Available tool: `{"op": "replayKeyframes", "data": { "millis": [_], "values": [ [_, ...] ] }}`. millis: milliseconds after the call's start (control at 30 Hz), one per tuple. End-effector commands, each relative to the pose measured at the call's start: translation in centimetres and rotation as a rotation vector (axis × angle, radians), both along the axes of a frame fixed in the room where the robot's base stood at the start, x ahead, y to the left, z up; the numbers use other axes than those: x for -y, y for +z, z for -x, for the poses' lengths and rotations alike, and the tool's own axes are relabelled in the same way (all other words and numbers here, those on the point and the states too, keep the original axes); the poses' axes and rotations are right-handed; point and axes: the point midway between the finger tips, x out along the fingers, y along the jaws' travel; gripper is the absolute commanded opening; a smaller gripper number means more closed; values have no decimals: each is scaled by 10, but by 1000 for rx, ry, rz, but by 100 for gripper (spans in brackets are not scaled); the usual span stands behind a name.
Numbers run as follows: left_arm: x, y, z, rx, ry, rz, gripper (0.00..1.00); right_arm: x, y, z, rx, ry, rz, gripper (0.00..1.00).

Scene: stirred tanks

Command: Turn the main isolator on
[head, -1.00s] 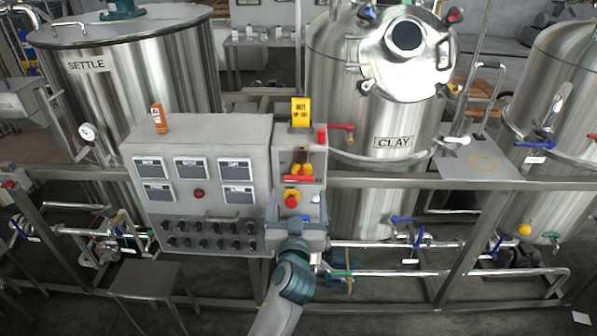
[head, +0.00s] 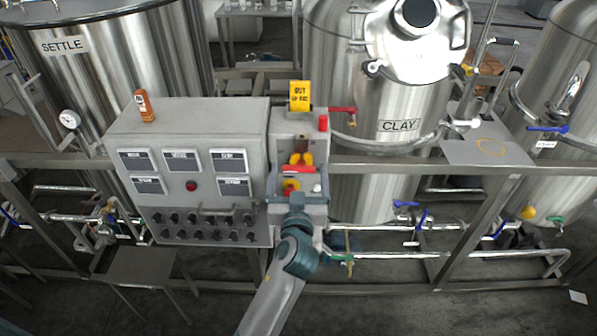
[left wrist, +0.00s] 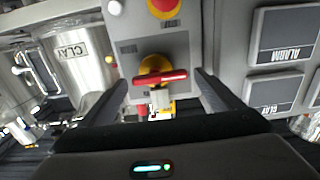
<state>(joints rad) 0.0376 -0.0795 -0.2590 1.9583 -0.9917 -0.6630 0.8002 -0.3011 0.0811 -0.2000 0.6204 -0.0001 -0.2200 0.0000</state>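The main isolator (head: 300,169) is a red bar handle on a yellow base, on the narrow grey box right of the control panel. In the left wrist view, which is upside down, its red handle (left wrist: 160,77) lies crosswise. A grey and yellow piece (left wrist: 160,100) shows just beyond the handle; I cannot tell what it is. My left gripper (head: 297,190) is in front of the box, below the isolator in the head view. In the left wrist view its fingers (left wrist: 165,97) are apart and empty, one to each side of the handle. My right gripper is not in view.
A red emergency button (head: 291,186) on yellow sits below the isolator, partly behind my gripper. The control panel (head: 190,205) with meters and knobs adjoins on the left. A yellow tag (head: 300,95) stands above. A red-handled valve (head: 343,109) and the CLAY tank (head: 400,150) are right.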

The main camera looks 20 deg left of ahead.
Motion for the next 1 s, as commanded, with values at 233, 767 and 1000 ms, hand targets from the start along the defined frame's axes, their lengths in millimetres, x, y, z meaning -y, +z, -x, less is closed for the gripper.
{"op": "replayKeyframes", "data": {
  "millis": [233,767,1000],
  "values": [
    [0,0,0,0,0,0,45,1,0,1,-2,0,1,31],
    [0,0,0,-30,0,-109,45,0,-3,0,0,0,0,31],
    [1,2,-1,-78,0,-274,45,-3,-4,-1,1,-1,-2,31]
  ]
}}
